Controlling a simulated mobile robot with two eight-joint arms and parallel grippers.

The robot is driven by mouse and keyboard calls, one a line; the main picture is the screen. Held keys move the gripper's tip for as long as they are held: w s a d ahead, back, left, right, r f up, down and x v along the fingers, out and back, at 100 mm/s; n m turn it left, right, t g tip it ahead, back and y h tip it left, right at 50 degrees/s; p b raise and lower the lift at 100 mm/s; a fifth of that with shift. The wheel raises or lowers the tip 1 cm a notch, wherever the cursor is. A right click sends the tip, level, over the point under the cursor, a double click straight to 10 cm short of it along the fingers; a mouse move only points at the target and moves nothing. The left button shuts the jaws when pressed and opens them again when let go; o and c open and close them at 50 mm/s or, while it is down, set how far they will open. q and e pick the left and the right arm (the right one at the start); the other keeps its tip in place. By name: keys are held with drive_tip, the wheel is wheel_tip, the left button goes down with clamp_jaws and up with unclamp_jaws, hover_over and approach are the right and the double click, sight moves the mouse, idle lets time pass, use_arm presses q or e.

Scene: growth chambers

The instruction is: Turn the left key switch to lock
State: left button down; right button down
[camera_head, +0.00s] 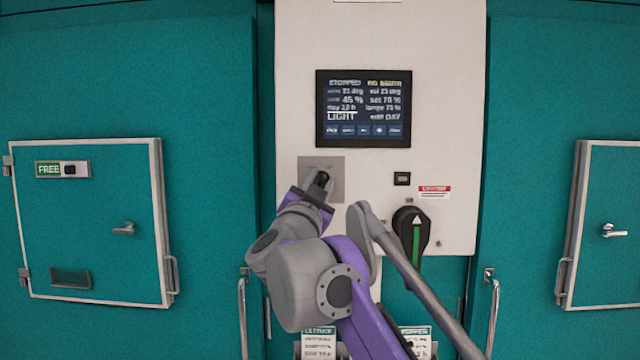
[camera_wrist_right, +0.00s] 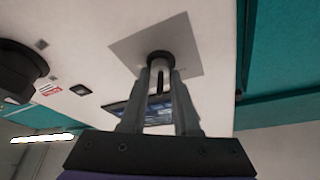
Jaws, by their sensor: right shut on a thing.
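The key switch sits on a square grey plate (camera_head: 336,167) on the white control panel, left of centre in the head view. My right gripper (camera_head: 319,186) is at this plate, and its fingers and wrist hide most of the switch. In the right wrist view the plate (camera_wrist_right: 185,42) shows with a dark round switch collar (camera_wrist_right: 159,57). My right gripper (camera_wrist_right: 160,92) is shut on the key (camera_wrist_right: 160,80), a light piece with a dark slot, between its two fingers. The key's exact angle is hard to tell. My left gripper is not in view.
A screen (camera_head: 363,108) reading "STOPPED" is above the plate. A black rotary handle (camera_head: 411,226) and a small black square button (camera_head: 402,178) are to the right. Teal doors with small hatches (camera_head: 85,222) flank the panel. Long door handles (camera_head: 491,315) stand out low down.

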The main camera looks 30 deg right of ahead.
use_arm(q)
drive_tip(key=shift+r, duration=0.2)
use_arm(e)
drive_tip(key=shift+n, duration=0.6)
drive_tip(key=n+t+y+p, duration=0.1)
drive_tip(key=n, duration=0.1)
drive_tip(key=shift+n+t, duration=0.3)
drive_tip(key=shift+n, duration=0.1)
drive_tip(key=n+t+y, duration=0.1)
drive_tip(key=n, duration=0.1)
drive_tip(key=n+y+p, duration=0.1)
drive_tip(key=n, duration=0.2)
drive_tip(key=shift+d+r+n+t+y, duration=0.1)
drive_tip(key=shift+n+t+y, duration=0.2)
drive_tip(key=shift+t, duration=0.1)
drive_tip(key=n+y+p, duration=0.2)
drive_tip(key=n, duration=0.2)
drive_tip(key=shift+n+t, duration=0.3)
drive_tip(key=shift+t, duration=0.1)
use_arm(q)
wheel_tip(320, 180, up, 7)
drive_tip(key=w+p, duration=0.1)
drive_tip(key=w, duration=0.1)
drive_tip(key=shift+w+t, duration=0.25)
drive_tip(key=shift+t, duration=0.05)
use_arm(e)
drive_tip(key=shift+n+y, duration=0.9)
drive_tip(key=shift+n, duration=0.8)
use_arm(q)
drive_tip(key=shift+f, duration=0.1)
